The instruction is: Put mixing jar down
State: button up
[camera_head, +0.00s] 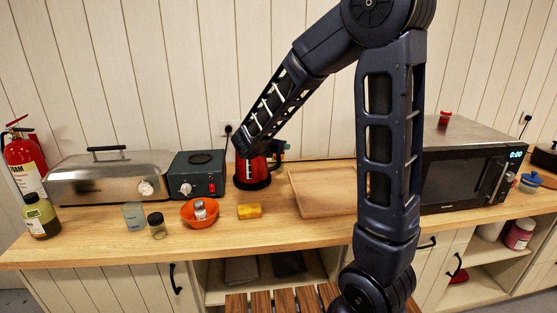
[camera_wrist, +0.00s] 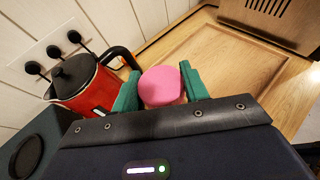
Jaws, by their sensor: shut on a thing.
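My gripper (camera_wrist: 161,84) has its two green fingers on either side of the mixing jar (camera_wrist: 161,87), which shows as a round pink top in the wrist view. The gripper is shut on it. The jar's lower part is hidden below its top. In the head view my gripper (camera_head: 279,149) is small and partly hidden, near the red kettle by the back wall; I cannot make out the jar there.
The red kettle (camera_head: 251,173) stands close to the gripper and also shows in the wrist view (camera_wrist: 85,85). A wooden board (camera_head: 315,194) lies empty to its right. An orange bowl (camera_head: 200,212), a yellow sponge (camera_head: 249,211) and a microwave (camera_head: 460,175) share the counter.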

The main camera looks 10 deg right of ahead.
jog(key=shift+w+r, duration=0.1)
jog(key=shift+r, duration=1.1)
